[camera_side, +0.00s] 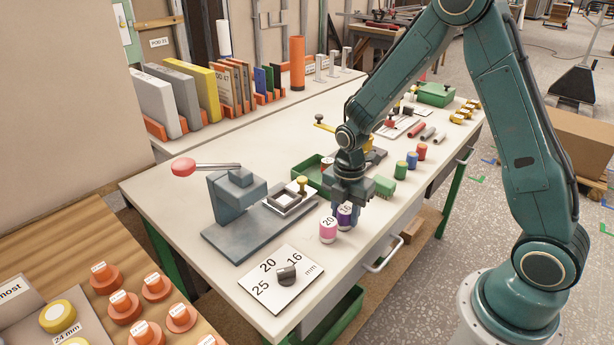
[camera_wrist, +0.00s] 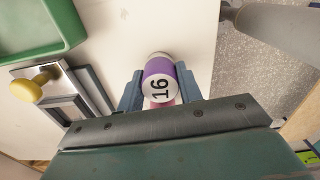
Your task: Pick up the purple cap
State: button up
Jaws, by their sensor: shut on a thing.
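The purple cap (camera_side: 344,222) has a white top marked 16 and stands near the front edge of the white bench. My gripper (camera_side: 345,212) points down at it and is shut on it. In the wrist view the purple cap (camera_wrist: 160,80) sits between the two blue-grey fingers of my gripper (camera_wrist: 160,90). I cannot tell whether the cap touches the bench. A pink cap (camera_side: 327,231) marked 20 stands just to its left, and only a bit of pink shows behind the purple cap in the wrist view.
A lever press (camera_side: 232,200) with a red knob stands to the left. A plate (camera_side: 270,285) marked 16, 20, 25 with a dark knob lies in front.

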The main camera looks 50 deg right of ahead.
aim_at(345, 209)
jog(key=shift+r, duration=0.15)
notch_tip(345, 209, up, 20)
dwell(0.8)
dwell(0.4)
